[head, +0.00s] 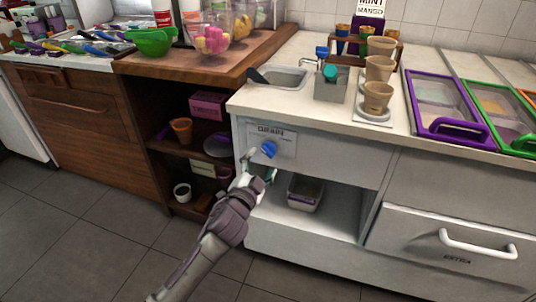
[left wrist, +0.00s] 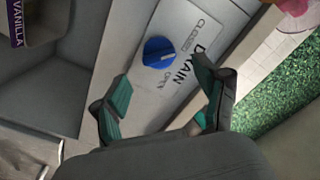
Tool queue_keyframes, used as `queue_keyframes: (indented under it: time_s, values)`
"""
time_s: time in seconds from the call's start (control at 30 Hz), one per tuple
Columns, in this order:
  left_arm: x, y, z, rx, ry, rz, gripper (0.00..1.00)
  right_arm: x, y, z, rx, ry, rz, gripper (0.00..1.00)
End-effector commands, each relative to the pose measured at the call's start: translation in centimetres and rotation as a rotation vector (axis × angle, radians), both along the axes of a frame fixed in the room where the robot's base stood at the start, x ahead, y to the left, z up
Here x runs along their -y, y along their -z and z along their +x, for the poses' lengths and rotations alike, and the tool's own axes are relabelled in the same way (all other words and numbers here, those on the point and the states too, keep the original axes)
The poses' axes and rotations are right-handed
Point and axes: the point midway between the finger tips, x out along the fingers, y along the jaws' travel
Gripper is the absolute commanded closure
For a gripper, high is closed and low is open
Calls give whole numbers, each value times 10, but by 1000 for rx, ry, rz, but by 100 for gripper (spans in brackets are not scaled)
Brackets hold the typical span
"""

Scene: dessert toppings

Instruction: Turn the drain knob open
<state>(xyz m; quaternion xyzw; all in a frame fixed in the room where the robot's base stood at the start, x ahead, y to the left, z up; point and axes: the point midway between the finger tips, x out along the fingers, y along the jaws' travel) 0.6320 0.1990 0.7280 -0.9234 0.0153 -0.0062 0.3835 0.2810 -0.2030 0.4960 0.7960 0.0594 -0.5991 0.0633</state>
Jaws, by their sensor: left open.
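The blue drain knob (head: 269,149) sits on a pale panel marked DRAIN on the front of the white counter. In the left wrist view the knob (left wrist: 157,51) lies just beyond my fingertips, with CLOSED and OPEN printed beside it. I cannot tell clearly which word its mark points to. My left gripper (head: 258,166) is in front of the panel, just below and left of the knob. In the left wrist view its teal-padded fingers (left wrist: 162,72) are spread, with nothing between them. No contact with the knob shows. My right gripper is not in view.
Below the panel is an open shelf with a grey bin (head: 305,194). A sink (head: 280,77), cup stand (head: 373,110) and purple-framed lid (head: 447,104) are on the counter above. A wooden shelf unit (head: 157,132) stands at left. The floor in front is clear.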

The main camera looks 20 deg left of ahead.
Motion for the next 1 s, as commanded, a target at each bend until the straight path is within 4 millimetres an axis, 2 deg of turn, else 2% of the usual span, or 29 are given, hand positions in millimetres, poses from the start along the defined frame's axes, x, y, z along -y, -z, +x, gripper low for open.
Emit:
queue_keyframes:
  time_s: [0.1,0.3,0.47,0.7,0.77,1.0]
  values:
    - [2,1,24,2,1,-1,27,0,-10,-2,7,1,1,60]
    - [2,1,49,1,1,-2,27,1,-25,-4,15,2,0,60]
    - [3,0,56,0,1,-2,27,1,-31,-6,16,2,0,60]
    - [3,0,56,0,1,-2,27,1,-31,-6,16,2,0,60]
    - [3,1,56,0,1,-2,35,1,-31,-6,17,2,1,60]
    - [3,0,56,0,1,-2,75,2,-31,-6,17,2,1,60]
